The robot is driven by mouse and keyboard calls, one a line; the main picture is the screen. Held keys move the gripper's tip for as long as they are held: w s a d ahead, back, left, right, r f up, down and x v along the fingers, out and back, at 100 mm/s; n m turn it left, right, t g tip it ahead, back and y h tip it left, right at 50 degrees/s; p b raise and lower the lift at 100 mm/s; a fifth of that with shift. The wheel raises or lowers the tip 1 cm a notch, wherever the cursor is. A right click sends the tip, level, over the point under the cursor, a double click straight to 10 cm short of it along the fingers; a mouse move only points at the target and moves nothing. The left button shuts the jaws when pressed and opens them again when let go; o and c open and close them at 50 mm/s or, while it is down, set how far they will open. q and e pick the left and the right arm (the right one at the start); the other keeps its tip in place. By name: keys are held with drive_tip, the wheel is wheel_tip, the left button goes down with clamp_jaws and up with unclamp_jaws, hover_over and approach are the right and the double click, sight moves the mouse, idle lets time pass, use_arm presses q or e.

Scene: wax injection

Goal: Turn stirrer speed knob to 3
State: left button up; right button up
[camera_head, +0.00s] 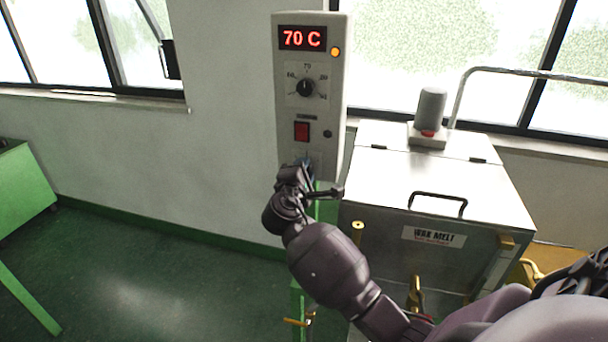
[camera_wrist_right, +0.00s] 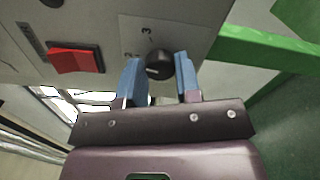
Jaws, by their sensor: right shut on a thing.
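The grey control box (camera_head: 283,120) on the wall carries the stirrer speed knob at its lower end. My right gripper (camera_head: 306,163) is at that lower end and hides the knob in the head view. In the right wrist view the black round knob (camera_wrist_right: 158,64) sits between the two blue fingertips of my right gripper (camera_wrist_right: 160,75), which is shut on it. The digits 3 and 2 show on the plate (camera_wrist_right: 137,28) beside the knob. I cannot tell which digit the knob points to. My left gripper is not in view.
Above are a 70 C display (camera_head: 302,38), a temperature dial (camera_head: 305,87) and a red switch (camera_head: 302,131), which also shows in the wrist view (camera_wrist_right: 75,60). The metal wax melt tank (camera_head: 440,180) with its lid handle stands close to the right.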

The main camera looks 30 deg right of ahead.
drive_tip(key=shift+f+m+b, duration=0.15)
drive_tip(key=shift+m+b, duration=3.25)
drive_tip(key=shift+m, duration=1.6)
drive_tip(key=o, duration=0.8)
drive_tip(key=shift+o, duration=0.7)
